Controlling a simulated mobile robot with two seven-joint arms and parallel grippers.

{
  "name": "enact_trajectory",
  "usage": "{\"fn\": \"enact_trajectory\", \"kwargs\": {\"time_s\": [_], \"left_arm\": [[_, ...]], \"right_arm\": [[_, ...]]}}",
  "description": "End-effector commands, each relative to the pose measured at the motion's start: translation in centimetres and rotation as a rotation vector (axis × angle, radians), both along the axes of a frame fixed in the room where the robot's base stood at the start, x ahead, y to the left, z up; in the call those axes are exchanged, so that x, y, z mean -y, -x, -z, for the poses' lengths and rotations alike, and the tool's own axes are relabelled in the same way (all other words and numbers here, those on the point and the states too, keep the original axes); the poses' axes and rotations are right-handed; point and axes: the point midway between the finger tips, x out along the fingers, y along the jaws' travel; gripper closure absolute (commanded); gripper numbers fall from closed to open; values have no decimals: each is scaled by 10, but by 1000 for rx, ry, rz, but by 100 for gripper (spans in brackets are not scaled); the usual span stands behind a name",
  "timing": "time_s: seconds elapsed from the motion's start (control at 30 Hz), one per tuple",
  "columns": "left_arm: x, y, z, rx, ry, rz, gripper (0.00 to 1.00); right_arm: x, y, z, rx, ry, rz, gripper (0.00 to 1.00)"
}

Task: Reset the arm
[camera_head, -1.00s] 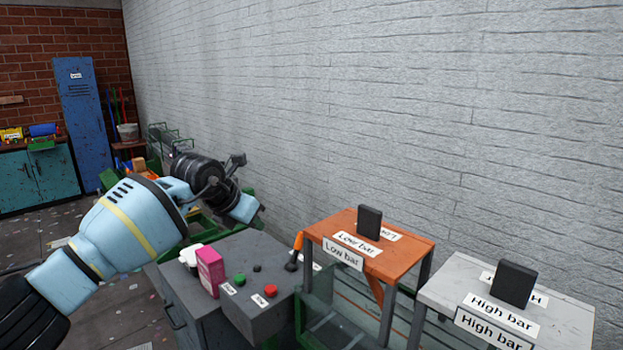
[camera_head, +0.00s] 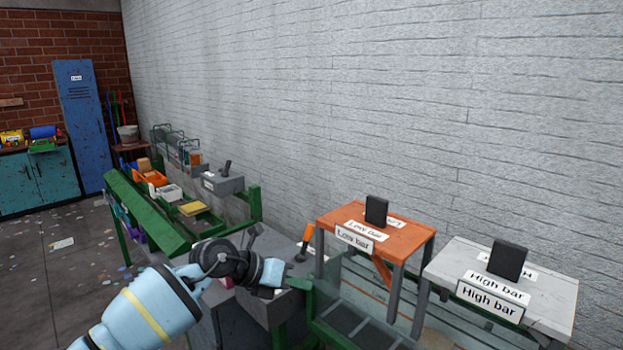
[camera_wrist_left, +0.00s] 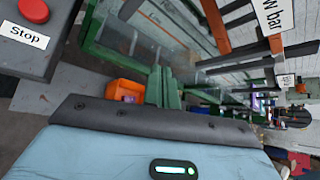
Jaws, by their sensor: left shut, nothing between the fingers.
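My left arm comes in from the lower left of the head view, and its left gripper (camera_head: 273,277) is over the grey control console (camera_head: 282,246). Its light-blue hand shows small, with a dark end. It is shut and holds nothing. The arm covers much of the console top. In the left wrist view the hand's dark edge and blue body fill the bottom, and a red Stop button (camera_wrist_left: 34,10) is at the top left. My right gripper is out of view.
An orange Low bar table (camera_head: 405,236) and a white High bar table (camera_head: 550,281) stand at the right, each with a black block. An orange lever (camera_head: 305,242) rises by the console. A green-framed belt (camera_head: 150,213) with bins runs behind the arm.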

Motion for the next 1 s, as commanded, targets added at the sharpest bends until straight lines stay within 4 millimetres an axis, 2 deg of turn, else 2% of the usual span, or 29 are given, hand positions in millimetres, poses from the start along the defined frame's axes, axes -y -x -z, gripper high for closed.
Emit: {"fn": "enact_trajectory", "kwargs": {"time_s": [0.03, 0.2, 0.33, 0.43, 0.67, 0.87, 1.0], "left_arm": [[13, 16, 14, -50, 90, 4, 100], [43, 58, 37, -212, 413, -39, 100], [49, 84, 49, -346, 649, -118, 100], [46, 101, 60, -454, 819, -205, 100], [15, 134, 96, -708, 1170, -478, 100], [-30, 170, 146, -928, 1414, -789, 100], [-66, 207, 189, -1076, 1547, -1040, 100]], "right_arm": [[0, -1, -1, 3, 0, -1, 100], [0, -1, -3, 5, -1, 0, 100], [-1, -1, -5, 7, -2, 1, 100], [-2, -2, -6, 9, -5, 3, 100], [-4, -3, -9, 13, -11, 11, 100], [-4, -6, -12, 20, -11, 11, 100], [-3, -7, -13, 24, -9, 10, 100]]}}
